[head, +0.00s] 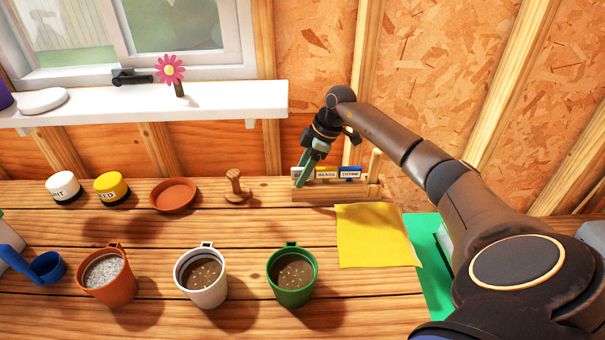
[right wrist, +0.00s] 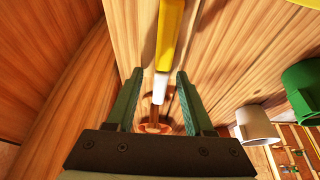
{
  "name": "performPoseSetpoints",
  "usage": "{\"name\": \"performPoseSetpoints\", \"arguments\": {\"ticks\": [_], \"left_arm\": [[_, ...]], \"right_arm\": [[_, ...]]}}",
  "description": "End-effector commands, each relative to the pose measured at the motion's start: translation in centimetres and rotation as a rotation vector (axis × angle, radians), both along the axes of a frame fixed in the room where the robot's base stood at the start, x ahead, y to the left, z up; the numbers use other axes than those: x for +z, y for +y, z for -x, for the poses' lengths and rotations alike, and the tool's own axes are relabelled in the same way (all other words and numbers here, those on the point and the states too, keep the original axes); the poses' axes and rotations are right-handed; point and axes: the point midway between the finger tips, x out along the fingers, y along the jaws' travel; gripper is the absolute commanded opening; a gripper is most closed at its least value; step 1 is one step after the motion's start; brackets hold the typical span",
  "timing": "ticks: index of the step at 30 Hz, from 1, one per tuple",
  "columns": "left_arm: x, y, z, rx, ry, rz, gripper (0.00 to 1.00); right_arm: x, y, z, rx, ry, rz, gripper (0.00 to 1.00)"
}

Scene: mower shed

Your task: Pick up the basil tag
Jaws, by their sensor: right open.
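The basil tag (head: 327,173), with a yellow label reading BASIL, stands in a small wooden rack (head: 335,195) near the wall. A blue THYME tag (head: 350,173) is right of it; a third tag at the rack's left end is partly hidden by my gripper. My right gripper (head: 304,172) is open, its green fingers at that left end. In the right wrist view, a yellow strip with a white end (right wrist: 162,85) shows in line with the gap between the fingers; I cannot tell whether it touches them. My left gripper is not in view.
A wooden stamp-like tool (head: 235,187) and a terracotta saucer (head: 174,195) are left of the rack. A yellow sheet (head: 372,235) lies in front. Terracotta (head: 108,280), white (head: 202,278) and green (head: 292,278) pots stand near the front. A shelf (head: 220,97) is above left.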

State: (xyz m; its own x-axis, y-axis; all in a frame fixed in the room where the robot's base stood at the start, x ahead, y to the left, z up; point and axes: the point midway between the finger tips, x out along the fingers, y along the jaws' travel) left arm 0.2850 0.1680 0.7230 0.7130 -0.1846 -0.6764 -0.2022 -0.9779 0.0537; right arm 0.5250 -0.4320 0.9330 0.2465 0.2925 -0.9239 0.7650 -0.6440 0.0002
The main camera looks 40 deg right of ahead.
Motion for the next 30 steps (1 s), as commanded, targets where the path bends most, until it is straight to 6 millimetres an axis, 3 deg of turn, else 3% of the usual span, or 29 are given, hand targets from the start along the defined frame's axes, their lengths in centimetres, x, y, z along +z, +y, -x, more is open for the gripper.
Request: {"name": "performPoseSetpoints", "arguments": {"ticks": [3, 17, 30], "left_arm": [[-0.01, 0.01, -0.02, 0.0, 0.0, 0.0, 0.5], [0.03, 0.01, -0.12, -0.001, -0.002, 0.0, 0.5], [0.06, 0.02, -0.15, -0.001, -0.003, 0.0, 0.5]], "right_arm": [[0.03, -0.03, 0.01, 0.0, 0.0, 0.0, 0.51], [0.08, -0.04, 0.02, 0.0, 0.0, 0.0, 0.0], [0.09, -0.04, 0.02, 0.0, 0.0, 0.0, 0.0]]}}
